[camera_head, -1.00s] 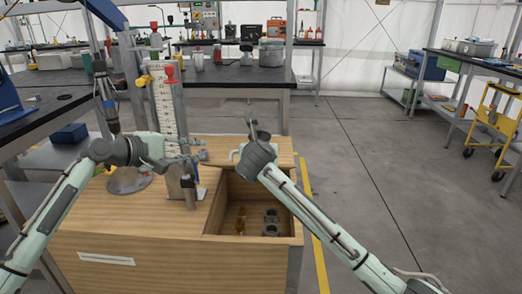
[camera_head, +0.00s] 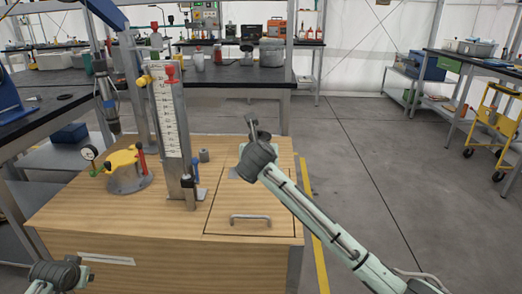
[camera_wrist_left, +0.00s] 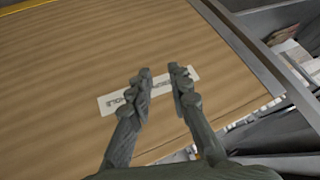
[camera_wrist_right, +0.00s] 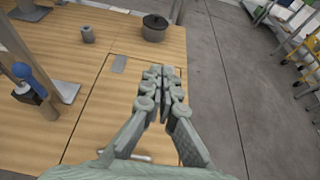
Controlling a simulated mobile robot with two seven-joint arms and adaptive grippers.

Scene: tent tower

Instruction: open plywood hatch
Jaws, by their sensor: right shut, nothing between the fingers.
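The plywood hatch (camera_head: 222,208) lies flat and closed in the top of the wooden cabinet (camera_head: 110,205), outlined by a thin dark seam. Its metal bar handle (camera_head: 250,218) is near the front edge. My left gripper (camera_wrist_left: 160,80) is open and empty, in front of the cabinet's labelled front face (camera_wrist_left: 70,65).
A tall scaled column (camera_head: 172,125) and a round fixture with a yellow top (camera_head: 122,165) stand left of the hatch. A small grey cylinder (camera_wrist_right: 88,34) and a lidded dark pot (camera_wrist_right: 154,28) stand behind it. Open floor lies to the right.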

